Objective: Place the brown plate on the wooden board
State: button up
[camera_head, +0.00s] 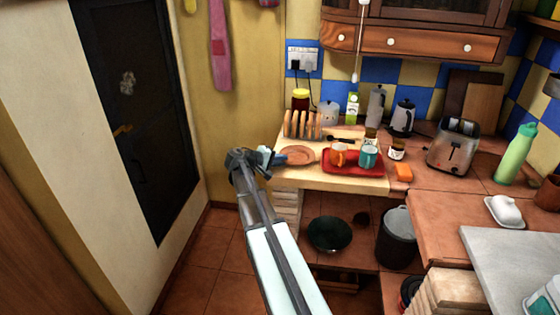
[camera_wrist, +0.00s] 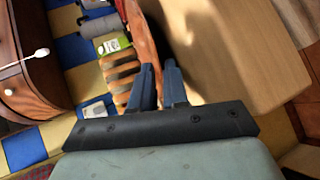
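The brown plate (camera_head: 298,154) is at the left end of the counter in the head view. My gripper (camera_head: 274,157) is at the plate's left edge. In the wrist view the plate (camera_wrist: 146,30) shows nearly edge-on as a brown strip, its rim between the two close-set blue fingertips (camera_wrist: 158,68). The gripper looks shut on this rim. The pale wooden board (camera_head: 325,179) lies under and in front of the plate; it also shows in the wrist view (camera_wrist: 235,75), with a shadow on it. I cannot tell how far the plate is above the board.
A red tray (camera_head: 337,170) with an orange mug (camera_head: 339,153) and a teal mug (camera_head: 369,157) stands right of the plate. A toast rack (camera_head: 301,125) stands close behind it. An orange block (camera_head: 403,172) lies right of the tray. The board's front strip is clear.

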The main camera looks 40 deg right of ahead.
jog(key=shift+r, duration=0.15)
jog(key=v, duration=1.2)
jog(key=s+a+f+n+g+y, duration=0.15)
jog(key=s+a+f, duration=0.3)
jog(key=f, duration=0.65)
jog(key=s+a+f+y, duration=0.35)
jog(key=s+f, duration=0.25)
jog(key=f, duration=0.6)
jog(key=s+a+f+g+y, duration=0.1)
jog(key=s+a+f, duration=0.4)
jog(key=f, duration=0.6)
jog(key=s+a+f+g+y, duration=0.1)
jog(key=s+a+f, duration=0.4)
jog(key=s, duration=0.6)
jog(key=s+a+f+m+g+y, duration=0.1)
jog(key=s+a+f+y, duration=0.3)
jog(key=s, duration=0.7)
jog(key=s+a+f+g+y, duration=0.2)
jog(key=s+a+f, duration=0.4)
jog(key=s, duration=0.4)
jog(key=shift+s+f+y, duration=0.3)
jog(key=shift+s+f, duration=0.1)
jog(key=shift+f, duration=0.5)
jog(key=shift+m, duration=0.25)
